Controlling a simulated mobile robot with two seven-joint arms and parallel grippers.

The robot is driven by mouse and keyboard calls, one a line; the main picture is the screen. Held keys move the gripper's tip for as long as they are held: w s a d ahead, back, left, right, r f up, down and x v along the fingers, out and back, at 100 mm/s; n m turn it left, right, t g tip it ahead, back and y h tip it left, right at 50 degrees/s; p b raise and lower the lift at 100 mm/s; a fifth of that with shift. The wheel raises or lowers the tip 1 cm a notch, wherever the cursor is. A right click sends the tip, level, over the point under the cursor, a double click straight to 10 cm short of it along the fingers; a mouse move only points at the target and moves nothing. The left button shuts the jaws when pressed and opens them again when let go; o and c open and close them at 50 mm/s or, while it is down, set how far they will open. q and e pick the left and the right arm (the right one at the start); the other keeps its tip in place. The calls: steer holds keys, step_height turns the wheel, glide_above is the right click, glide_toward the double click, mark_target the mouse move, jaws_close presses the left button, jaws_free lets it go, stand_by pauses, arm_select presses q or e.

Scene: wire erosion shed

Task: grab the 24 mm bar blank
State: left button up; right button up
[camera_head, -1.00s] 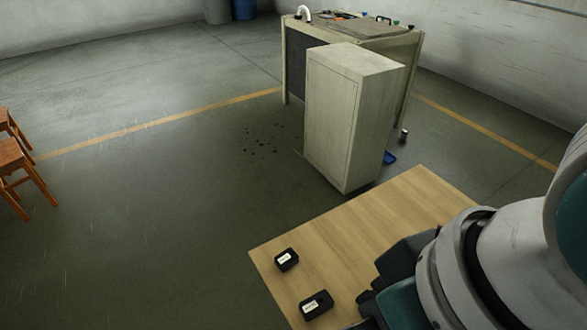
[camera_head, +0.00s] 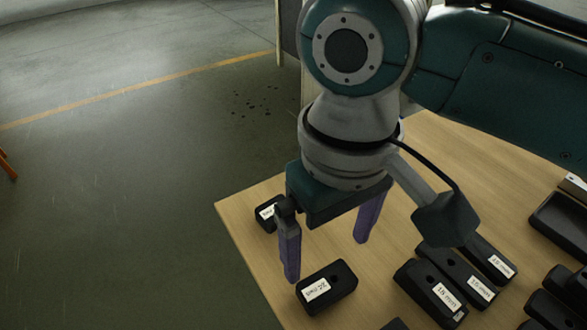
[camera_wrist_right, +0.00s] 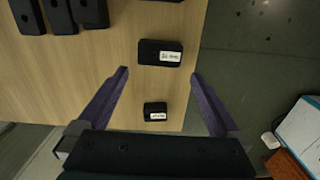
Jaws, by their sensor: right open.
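Two black labelled blocks lie on the wooden table's left part. The nearer block (camera_head: 340,277) has a white label that seems to read 24 mm, though it is hard to read; it shows in the right wrist view (camera_wrist_right: 150,57). The farther, smaller-looking block (camera_head: 263,224) also shows in the wrist view (camera_wrist_right: 152,106); its label is unclear. My right gripper (camera_head: 327,262) is open and points down with its purple fingers apart and nothing between the tips. In the wrist view the fingertips (camera_wrist_right: 159,75) straddle the line of the two blocks. My left gripper is out of view.
More black labelled blocks (camera_head: 425,296) stand in a group to the right on the wooden table (camera_head: 390,262). The table's left edge runs close beside the two blocks, with grey floor beyond. Bare tabletop lies between them and the group.

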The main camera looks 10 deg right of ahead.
mark_target(325, 280)
step_height(325, 280, down, 2)
steer(key=shift+s+f, duration=0.1)
step_height(325, 280, down, 5)
steer(key=shift+d+f+b, duration=0.1)
steer(key=shift+b, duration=1)
steer(key=shift+c, duration=0.2)
steer(key=c, duration=0.9)
steer(key=shift+r, duration=0.2)
jaws_close()
